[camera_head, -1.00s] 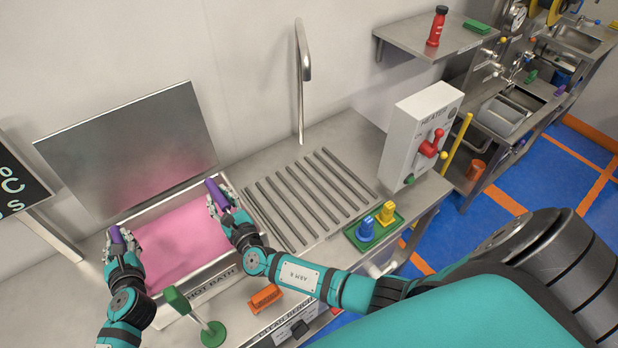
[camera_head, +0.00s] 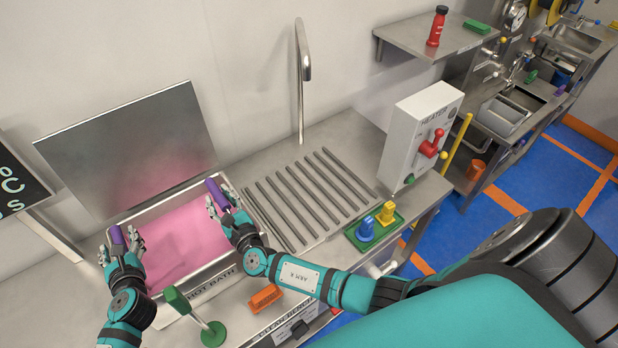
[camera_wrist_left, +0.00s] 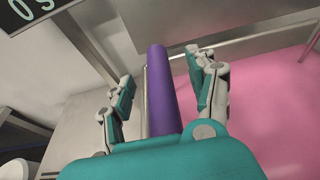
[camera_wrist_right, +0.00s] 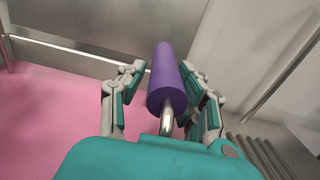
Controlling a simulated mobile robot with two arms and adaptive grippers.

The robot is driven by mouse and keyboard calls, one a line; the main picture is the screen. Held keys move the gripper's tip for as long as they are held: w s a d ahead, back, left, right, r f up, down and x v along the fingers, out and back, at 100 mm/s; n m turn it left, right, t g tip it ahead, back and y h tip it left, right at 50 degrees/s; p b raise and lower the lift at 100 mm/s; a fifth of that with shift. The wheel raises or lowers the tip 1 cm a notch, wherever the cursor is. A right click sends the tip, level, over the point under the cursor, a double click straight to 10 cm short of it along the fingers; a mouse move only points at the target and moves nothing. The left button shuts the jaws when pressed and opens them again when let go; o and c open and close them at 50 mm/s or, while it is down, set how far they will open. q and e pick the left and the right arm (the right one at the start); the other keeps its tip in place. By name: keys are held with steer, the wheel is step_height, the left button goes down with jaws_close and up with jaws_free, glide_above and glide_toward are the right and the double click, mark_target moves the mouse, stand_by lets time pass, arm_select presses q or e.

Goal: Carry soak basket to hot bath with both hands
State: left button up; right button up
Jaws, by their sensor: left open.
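The hot bath (camera_head: 197,285) is a steel tank filled with pink liquid, at the lower left of the head view. Two purple handles of the soak basket, the left one (camera_head: 118,238) and the right one (camera_head: 216,193), stand at the bath's left and right sides. The basket's body is hidden by the pink liquid. My left gripper (camera_head: 121,246) is open, its fingers apart on both sides of the left handle (camera_wrist_left: 160,95). My right gripper (camera_head: 222,203) is open around the right handle (camera_wrist_right: 166,80), with a clear gap on the left finger's side.
A raised steel lid or panel (camera_head: 130,150) stands behind the bath. A ribbed drainboard (camera_head: 310,200) and a heater box (camera_head: 420,130) lie to the right. A green-based stand (camera_head: 212,333) and an orange block (camera_head: 265,298) are in front of the bath.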

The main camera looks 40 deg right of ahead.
arm_select(q)
steer(key=c, duration=0.4)
steer(key=shift+c, duration=0.2)
arm_select(e)
steer(key=o, duration=0.6)
steer(key=shift+c, duration=0.2)
steer(key=c, duration=0.6)
steer(key=shift+o, duration=0.2)
arm_select(q)
steer(key=shift+v, duration=3.8)
steer(key=shift+w, duration=0.1)
arm_select(e)
steer(key=s, duration=0.7)
steer(key=shift+s, duration=0.25)
steer(key=shift+d, duration=0.1)
